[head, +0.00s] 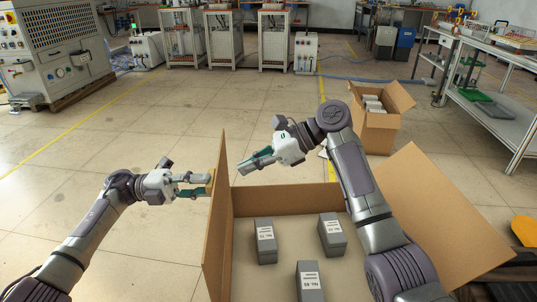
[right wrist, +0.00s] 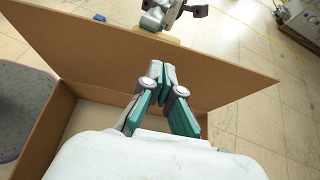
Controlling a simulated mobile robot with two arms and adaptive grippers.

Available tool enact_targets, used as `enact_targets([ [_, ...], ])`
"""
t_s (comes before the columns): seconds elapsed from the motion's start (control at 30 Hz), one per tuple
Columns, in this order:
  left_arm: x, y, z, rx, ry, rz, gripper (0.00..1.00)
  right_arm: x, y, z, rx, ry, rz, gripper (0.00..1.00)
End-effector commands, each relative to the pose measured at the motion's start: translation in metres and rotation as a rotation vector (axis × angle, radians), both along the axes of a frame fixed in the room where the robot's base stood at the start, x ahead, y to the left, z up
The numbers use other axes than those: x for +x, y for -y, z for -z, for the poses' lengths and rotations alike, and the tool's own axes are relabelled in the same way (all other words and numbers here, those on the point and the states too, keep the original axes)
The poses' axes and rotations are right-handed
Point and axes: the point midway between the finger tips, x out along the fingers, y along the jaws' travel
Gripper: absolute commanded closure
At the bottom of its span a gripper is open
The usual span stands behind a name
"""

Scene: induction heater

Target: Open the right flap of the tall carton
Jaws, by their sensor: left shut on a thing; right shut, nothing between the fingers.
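The near carton (head: 290,186) stands in front of me with its top open. Its left flap (head: 216,215) stands nearly upright; its right flap (head: 440,215) is folded outward and slopes down to the right, partly behind my right arm. My left gripper (head: 205,186) is left of the left flap, shut on a small tan piece (right wrist: 160,40); whether that piece touches the flap I cannot tell. My right gripper (head: 255,163) is shut and empty, above the carton's far left corner. In the right wrist view its closed tips (right wrist: 157,72) appear in front of the upright flap (right wrist: 95,55).
Three grey labelled boxes (head: 265,243) stand inside the near carton. A smaller open carton (head: 378,130) with grey items is beyond it on the right. A metal bench (head: 500,115) is at the far right.

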Motion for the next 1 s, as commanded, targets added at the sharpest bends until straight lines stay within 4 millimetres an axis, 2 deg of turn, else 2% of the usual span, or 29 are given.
enact_targets([
  [0.03,-0.007,0.003,0.012,0.018,-0.013,0.025,1.0,-0.001,-0.009,0.006,0.001,-0.001,-0.002,1.0],
  [0.13,-0.007,0.003,0.012,0.018,-0.013,0.025,1.0,-0.002,-0.026,0.005,0.001,0.002,-0.002,1.0],
  [0.3,-0.007,0.004,0.012,0.018,-0.013,0.025,1.0,-0.003,-0.044,0.006,0.0,0.0,0.001,1.0],
  [0.77,-0.007,0.004,0.012,0.018,-0.013,0.025,1.0,-0.003,-0.05,0.005,0.0,0.002,0.001,1.0],
  [0.9,-0.007,0.004,0.012,0.017,-0.013,0.025,1.0,-0.004,-0.063,0.004,0.002,0.001,-0.002,1.0],
  [1.0,-0.007,0.005,0.011,0.016,-0.013,0.028,1.0,-0.004,-0.065,0.004,0.003,0.002,-0.001,1.0],
])
